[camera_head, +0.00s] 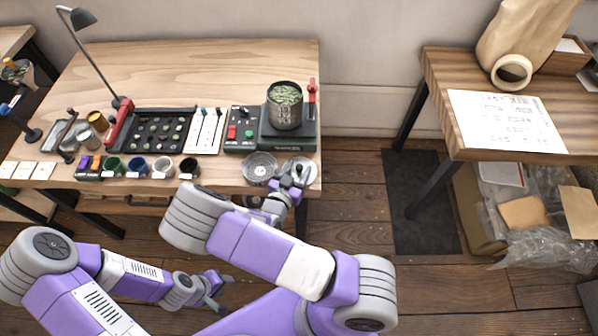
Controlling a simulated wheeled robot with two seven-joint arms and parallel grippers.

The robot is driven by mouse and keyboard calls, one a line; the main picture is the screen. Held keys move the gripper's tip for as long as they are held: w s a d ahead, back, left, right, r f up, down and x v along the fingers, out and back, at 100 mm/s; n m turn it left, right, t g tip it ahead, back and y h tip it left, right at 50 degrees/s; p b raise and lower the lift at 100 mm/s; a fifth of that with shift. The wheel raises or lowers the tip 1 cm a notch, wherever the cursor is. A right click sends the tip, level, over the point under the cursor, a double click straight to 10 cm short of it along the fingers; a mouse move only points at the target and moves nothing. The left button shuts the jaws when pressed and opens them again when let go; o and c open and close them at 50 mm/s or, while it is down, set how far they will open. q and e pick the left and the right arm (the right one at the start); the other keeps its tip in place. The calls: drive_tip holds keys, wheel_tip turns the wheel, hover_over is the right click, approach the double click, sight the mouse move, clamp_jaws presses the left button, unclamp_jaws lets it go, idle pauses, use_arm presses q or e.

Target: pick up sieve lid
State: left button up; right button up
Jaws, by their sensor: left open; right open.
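Two round metal pieces lie side by side near the front right corner of the wooden table. The left one is a grey, shallow disc (260,167) with a rim. The right one is a shinier round lid-like piece (309,165); I cannot tell for sure which is the sieve lid. My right gripper (297,178) is open over the front part of the right piece and hides some of it. I cannot tell whether it touches. My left gripper (219,288) is open and empty, low in front of the table, away from both pieces.
Behind the discs stands a dark machine (273,140) bearing a metal pot of green beans (285,106). Small coloured cups (138,167), a bean tray (158,131) and a lamp (84,18) stand left. Bare wood lies at the table's back. A second table (445,65) stands right.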

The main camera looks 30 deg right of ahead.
drive_tip(key=shift+w+d, duration=0.4)
drive_tip(key=shift+d, duration=0.2)
clamp_jaws()
